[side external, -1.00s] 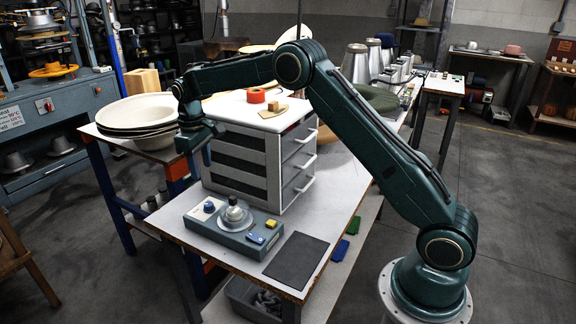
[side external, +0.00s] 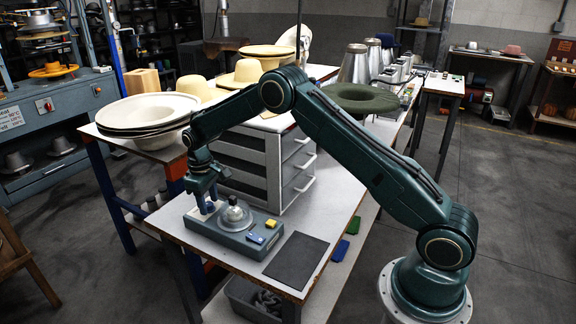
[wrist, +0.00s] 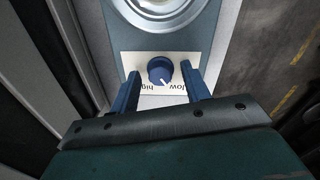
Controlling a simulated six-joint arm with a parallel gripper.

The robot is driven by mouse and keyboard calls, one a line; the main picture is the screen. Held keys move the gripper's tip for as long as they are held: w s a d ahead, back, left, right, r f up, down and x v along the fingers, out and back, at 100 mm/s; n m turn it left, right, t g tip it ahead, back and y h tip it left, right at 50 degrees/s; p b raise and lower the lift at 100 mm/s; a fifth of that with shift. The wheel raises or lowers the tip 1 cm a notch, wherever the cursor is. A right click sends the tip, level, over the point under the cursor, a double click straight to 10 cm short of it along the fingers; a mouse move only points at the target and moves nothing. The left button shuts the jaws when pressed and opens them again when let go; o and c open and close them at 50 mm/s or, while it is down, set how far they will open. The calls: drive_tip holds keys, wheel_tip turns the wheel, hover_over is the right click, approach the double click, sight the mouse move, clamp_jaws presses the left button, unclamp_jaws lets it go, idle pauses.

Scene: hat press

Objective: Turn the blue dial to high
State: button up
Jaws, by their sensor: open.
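The blue dial (wrist: 160,70) sits on a pale label plate (wrist: 128,62) on the grey control box (side external: 226,238). In the wrist view, its white pointer mark faces down and slightly right, between "high" at lower left and "low" at lower right; "high" is partly hidden by a finger. My gripper (wrist: 160,74) is open, pointing down, with one blue finger on each side of the dial. A small gap shows on both sides. In the side view, my gripper (side external: 207,208) is at the box's left end and mostly hides the dial.
The box also carries a round metal piece with a knob (side external: 235,216), a blue button (side external: 255,238) and a yellow button (side external: 271,224). A grey drawer cabinet (side external: 285,170) stands close behind. A dark mat (side external: 296,262) lies to the right.

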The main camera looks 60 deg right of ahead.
drive_tip(key=shift+f, duration=0.2)
drive_tip(key=c, duration=1)
drive_tip(key=shift+m, duration=0.5)
drive_tip(key=m, duration=0.2)
drive_tip(key=shift+r+m, duration=0.1)
drive_tip(key=shift+m, duration=0.2)
drive_tip(key=m, duration=0.3)
drive_tip(key=shift+w+m, duration=0.1)
drive_tip(key=shift+m, duration=0.3)
drive_tip(key=m, duration=0.6)
drive_tip(key=shift+m, duration=0.3)
